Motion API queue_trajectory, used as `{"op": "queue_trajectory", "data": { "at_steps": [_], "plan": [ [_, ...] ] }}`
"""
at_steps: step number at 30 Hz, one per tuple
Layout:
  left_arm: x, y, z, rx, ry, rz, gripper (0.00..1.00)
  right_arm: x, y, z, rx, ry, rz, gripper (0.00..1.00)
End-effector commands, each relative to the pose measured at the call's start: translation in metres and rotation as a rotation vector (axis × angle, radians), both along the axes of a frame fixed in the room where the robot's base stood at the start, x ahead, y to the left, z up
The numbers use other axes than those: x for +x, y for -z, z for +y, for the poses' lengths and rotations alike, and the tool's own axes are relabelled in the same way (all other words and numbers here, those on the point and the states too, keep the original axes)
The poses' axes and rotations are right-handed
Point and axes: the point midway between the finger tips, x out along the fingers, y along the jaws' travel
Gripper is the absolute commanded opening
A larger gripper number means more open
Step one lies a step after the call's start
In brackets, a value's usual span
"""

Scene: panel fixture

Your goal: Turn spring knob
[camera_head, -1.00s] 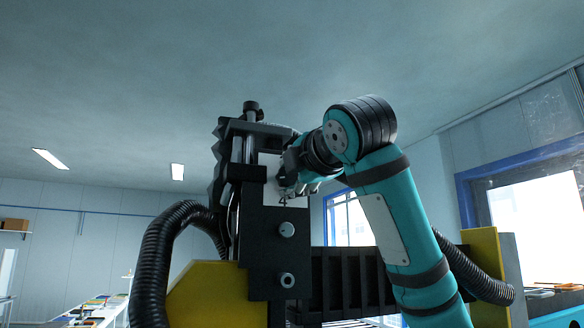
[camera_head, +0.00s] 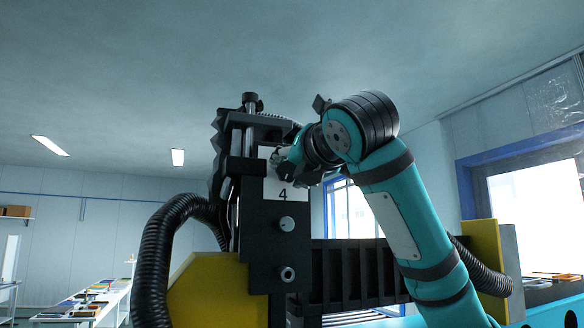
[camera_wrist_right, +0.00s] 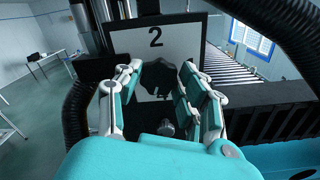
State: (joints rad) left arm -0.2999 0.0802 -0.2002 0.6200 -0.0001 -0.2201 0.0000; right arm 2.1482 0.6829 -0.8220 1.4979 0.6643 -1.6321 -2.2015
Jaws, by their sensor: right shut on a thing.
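The dark spring knob (camera_wrist_right: 158,80) sits on a white numbered plate (camera_wrist_right: 203,44) on the front of the black fixture. My right gripper (camera_wrist_right: 161,72) has its fingers closed around the knob's sides in the right wrist view. In the head view the right gripper (camera_head: 281,162) is against the upper part of the plate and hides the knob. The plate shows a 4 below the gripper in the head view and a 2 above the knob in the wrist view. My left gripper is not in view.
Two smaller round fittings sit below the plate, an upper one (camera_head: 286,224) and a lower one (camera_head: 288,274). A black corrugated hose (camera_head: 152,262) and yellow panel (camera_head: 205,292) flank the fixture at left. A ribbed black part (camera_head: 355,275) lies below my arm.

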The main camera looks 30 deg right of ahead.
Motion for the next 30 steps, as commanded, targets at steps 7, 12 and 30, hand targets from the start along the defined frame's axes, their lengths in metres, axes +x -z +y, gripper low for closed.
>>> {"op": "queue_trajectory", "data": {
  "at_steps": [7, 12, 30],
  "plan": [
    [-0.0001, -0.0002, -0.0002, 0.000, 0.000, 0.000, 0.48, -0.0001, -0.0011, 0.0000, -0.192, 0.000, 0.044, 0.07],
    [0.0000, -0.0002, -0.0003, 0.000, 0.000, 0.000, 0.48, -0.0002, -0.0015, 0.0003, -0.289, 0.000, 0.066, 0.07],
    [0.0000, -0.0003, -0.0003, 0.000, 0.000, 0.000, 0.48, -0.0001, -0.0016, 0.0008, -0.398, 0.000, 0.091, 0.07]
  ]
}}
